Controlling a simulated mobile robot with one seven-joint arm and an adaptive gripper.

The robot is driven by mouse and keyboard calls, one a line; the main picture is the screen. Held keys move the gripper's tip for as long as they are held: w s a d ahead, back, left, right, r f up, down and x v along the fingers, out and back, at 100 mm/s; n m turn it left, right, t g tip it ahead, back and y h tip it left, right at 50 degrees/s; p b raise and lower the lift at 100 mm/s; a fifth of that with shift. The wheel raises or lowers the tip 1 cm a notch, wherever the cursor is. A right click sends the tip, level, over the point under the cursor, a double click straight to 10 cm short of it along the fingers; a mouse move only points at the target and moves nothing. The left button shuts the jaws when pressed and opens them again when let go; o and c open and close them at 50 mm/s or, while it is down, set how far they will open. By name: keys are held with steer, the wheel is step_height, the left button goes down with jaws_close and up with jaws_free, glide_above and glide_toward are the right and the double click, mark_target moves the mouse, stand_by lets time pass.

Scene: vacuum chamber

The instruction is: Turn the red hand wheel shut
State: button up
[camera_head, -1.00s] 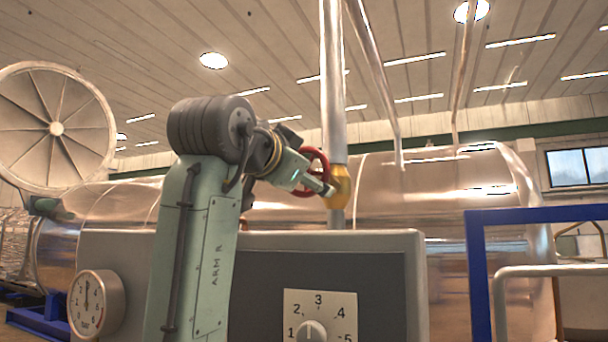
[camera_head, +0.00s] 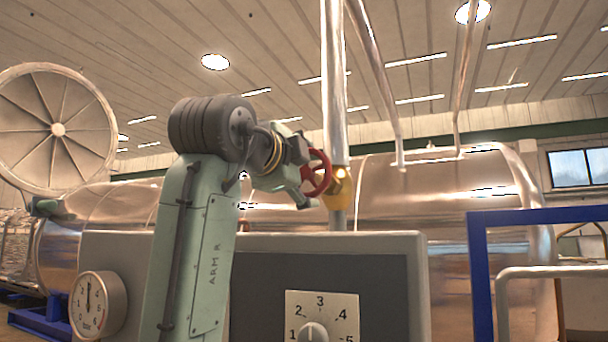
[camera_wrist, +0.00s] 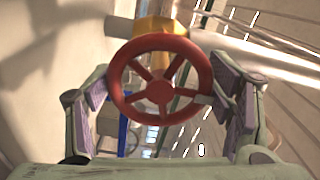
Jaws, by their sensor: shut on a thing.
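The red hand wheel (camera_head: 318,172) sits on a yellow valve body (camera_head: 339,188) on the upright metal pipe. In the wrist view the red wheel (camera_wrist: 160,90) faces me, with its hub and spokes clear and the yellow valve body (camera_wrist: 160,30) behind it. My gripper (camera_head: 308,190) is at the wheel's near side in the head view. In the wrist view its two padded fingers (camera_wrist: 162,103) stand on the left and right of the wheel, closed on its rim. The far side of the wheel is partly hidden in the head view.
A grey panel box (camera_head: 262,250) with a numbered dial (camera_head: 318,320) and a round gauge (camera_head: 97,305) stands in front of the shiny chamber (camera_head: 420,185). A blue frame (camera_head: 478,270) stands at the right. The upright pipe (camera_head: 334,90) rises behind the wheel.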

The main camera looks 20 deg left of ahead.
stand_by(0.5)
steer(key=o, duration=1.1)
steer(key=shift+o, duration=0.2)
steer(key=s, duration=1.2)
steer(key=shift+a, duration=0.2)
